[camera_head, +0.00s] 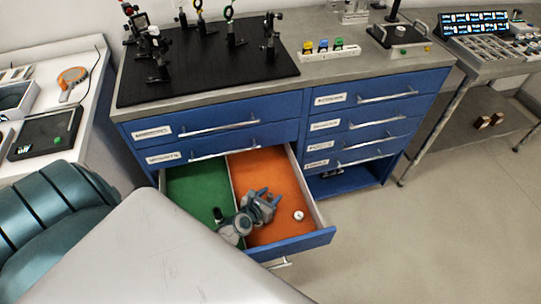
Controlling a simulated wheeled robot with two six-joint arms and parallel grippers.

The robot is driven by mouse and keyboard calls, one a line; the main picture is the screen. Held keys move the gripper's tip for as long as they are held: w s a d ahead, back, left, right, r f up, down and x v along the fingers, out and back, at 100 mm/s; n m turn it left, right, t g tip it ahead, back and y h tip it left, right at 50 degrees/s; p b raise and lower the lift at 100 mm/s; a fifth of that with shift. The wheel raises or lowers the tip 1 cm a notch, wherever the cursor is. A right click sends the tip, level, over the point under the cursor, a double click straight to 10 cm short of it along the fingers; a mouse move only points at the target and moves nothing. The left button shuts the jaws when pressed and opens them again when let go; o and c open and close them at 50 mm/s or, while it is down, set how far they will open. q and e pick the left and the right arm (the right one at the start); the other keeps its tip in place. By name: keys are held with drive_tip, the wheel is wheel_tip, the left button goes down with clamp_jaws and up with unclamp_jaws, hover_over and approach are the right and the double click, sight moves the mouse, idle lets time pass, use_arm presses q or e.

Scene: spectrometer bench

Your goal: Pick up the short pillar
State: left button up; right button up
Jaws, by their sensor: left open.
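A small white, round-topped piece (298,215) stands in the orange compartment (280,178) of an open blue drawer, near its right side; it may be the short pillar, seen from above. A small black piece (218,214) is in the green compartment (195,185), partly beside my left arm; I cannot tell its full shape. My left gripper (265,194) is open over the orange compartment, left of the white piece and apart from it. Nothing shows between its fingers. My right gripper is not in view.
The drawer's divider (232,185) and front wall (300,243) stand close around my gripper. Above is the cabinet's bench top, with a black breadboard (205,62) carrying several optics posts. Open floor (430,235) lies to the right.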

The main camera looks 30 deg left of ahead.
use_arm(q)
drive_tip(key=shift+w+f, duration=0.15)
drive_tip(key=shift+w, duration=0.05)
clamp_jaws()
drive_tip(key=shift+r, duration=0.2)
